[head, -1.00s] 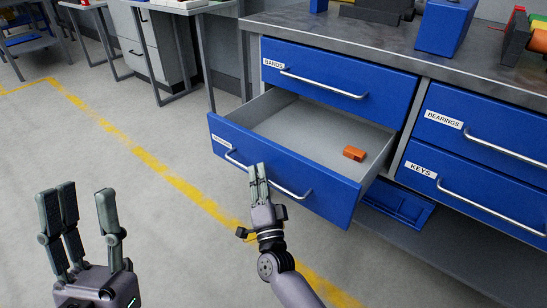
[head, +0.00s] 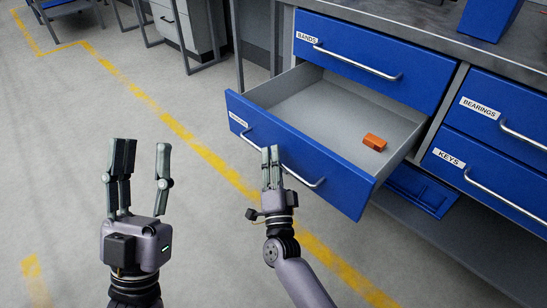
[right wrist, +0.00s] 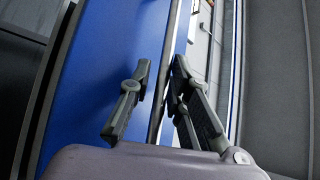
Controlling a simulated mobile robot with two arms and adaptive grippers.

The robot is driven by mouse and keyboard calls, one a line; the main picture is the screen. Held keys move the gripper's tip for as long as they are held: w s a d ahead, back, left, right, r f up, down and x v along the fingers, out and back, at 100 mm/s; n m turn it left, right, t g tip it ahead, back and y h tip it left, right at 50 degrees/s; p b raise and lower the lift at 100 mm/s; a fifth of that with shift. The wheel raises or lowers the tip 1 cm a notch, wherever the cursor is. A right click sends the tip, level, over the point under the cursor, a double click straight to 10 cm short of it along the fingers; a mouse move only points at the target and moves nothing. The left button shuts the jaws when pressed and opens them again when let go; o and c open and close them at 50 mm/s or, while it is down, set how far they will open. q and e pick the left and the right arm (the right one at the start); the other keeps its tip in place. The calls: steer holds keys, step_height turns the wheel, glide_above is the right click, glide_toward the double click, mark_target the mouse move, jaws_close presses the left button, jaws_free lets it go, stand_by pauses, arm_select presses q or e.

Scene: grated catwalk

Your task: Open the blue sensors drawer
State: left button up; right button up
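The blue drawer (head: 300,160) below the BANDS drawer is pulled well out, showing its grey interior. The small white label (head: 238,120) on its front is hard to read. Its silver handle (head: 305,181) runs across the front. My right gripper (head: 270,158) is at the handle, its fingers close together on either side of the bar. In the right wrist view, the fingers (right wrist: 163,75) are in front of the blue drawer front (right wrist: 115,60). My left gripper (head: 143,165) is open and empty, over the floor left of the drawer.
An orange block (head: 374,142) lies inside the open drawer. The BANDS drawer (head: 370,55) above and the BEARINGS (head: 505,105) and KEYS (head: 490,175) drawers at right are closed. A blue bin (head: 420,190) sits on the low shelf. Grey floor with yellow lines is clear at left.

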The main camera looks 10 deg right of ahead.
steer(key=shift+o, duration=1)
steer(key=shift+r, duration=0.1)
steer(key=v, duration=1.2)
